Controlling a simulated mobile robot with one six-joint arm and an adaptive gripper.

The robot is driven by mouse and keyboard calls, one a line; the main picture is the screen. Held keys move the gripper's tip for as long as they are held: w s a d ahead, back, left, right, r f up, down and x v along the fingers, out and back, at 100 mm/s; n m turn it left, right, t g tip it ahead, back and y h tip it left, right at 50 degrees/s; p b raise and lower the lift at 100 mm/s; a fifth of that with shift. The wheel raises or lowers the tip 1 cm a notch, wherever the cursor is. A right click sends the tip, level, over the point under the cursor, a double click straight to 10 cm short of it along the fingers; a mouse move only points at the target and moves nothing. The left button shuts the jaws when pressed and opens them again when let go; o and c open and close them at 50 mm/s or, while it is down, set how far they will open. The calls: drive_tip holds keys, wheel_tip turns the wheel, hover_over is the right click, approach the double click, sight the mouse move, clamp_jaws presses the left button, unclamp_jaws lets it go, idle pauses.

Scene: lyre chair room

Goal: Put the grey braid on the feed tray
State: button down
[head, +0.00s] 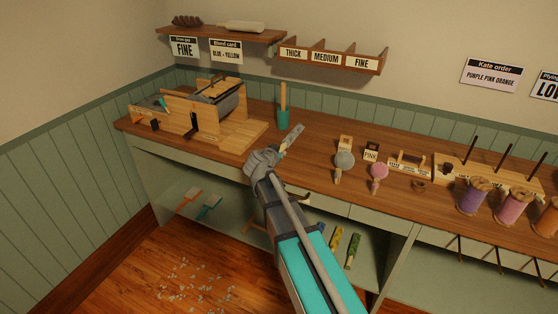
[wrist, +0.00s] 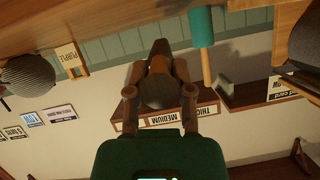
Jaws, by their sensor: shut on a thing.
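My gripper (wrist: 158,92) is shut on a dark greyish, tapering thing that I take to be the grey braid (wrist: 158,78). Both fingers press its sides, and it points away from the palm. The braid is too small there to tell clearly from the fingers. The feed tray (head: 243,134) is the light wooden platform at the right of the machine. It looks bare and lies to the left of my gripper.
A wall shelf (head: 222,34) is above the carding machine (head: 195,105).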

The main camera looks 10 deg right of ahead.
drive_tip(key=shift+w+d+f+b, duration=0.1)
drive_tip(key=shift+w+f+b, duration=0.35)
drive_tip(key=shift+f+b, duration=0.15)
drive_tip(key=shift+s+f+b, duration=0.1)
drive_tip(key=shift+f+b, duration=1)
drive_tip(key=shift+f, duration=0.1)
drive_tip(key=c, duration=0.5)
unclamp_jaws()
drive_tip(key=shift+f, duration=0.1)
drive_tip(key=p+v, duration=0.5)
drive_tip(key=v, duration=0.9)
drive_tip(key=shift+d+f, duration=0.1)
